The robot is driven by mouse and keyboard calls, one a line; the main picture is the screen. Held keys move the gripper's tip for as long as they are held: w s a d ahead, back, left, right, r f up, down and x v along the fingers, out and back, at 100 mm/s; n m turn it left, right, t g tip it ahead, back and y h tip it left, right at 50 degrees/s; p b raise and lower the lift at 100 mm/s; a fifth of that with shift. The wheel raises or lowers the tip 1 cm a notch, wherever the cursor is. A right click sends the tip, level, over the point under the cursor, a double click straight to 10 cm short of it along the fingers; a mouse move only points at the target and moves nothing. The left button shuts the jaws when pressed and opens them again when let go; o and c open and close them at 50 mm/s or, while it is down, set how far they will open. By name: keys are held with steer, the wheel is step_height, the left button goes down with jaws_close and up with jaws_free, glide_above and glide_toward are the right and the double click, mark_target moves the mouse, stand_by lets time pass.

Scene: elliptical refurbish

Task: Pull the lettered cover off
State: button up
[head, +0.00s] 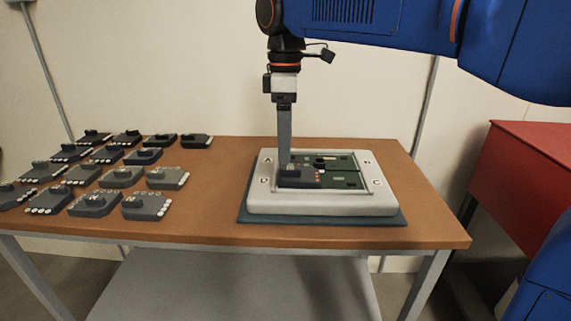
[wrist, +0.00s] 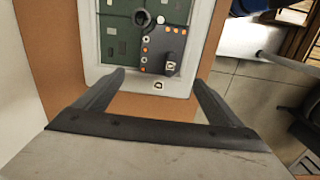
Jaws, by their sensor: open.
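A dark grey cover (head: 299,178) sits in the front left part of a white frame (head: 330,206), over a green board (head: 344,171). In the wrist view the cover (wrist: 157,50) has orange dots along its edges and a small pale lettered tag, too small to read for sure. My gripper (head: 285,164) points down at the cover's left end in the head view. In the wrist view its two fingers (wrist: 160,78) are spread wide with nothing between them. Whether a fingertip touches the cover cannot be told.
The frame rests on a dark mat (head: 322,220) on the brown table (head: 225,215). Several dark grey blocks with knobs and pale dots (head: 93,203) stand in rows on the left. Bare table lies between them and the frame. A red cabinet (head: 520,175) stands at the right.

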mark_target(290, 175)
steer(key=shift+f, duration=3.6)
steer(key=shift+c, duration=0.3)
steer(key=c, duration=1.9)
steer(key=shift+c, duration=0.2)
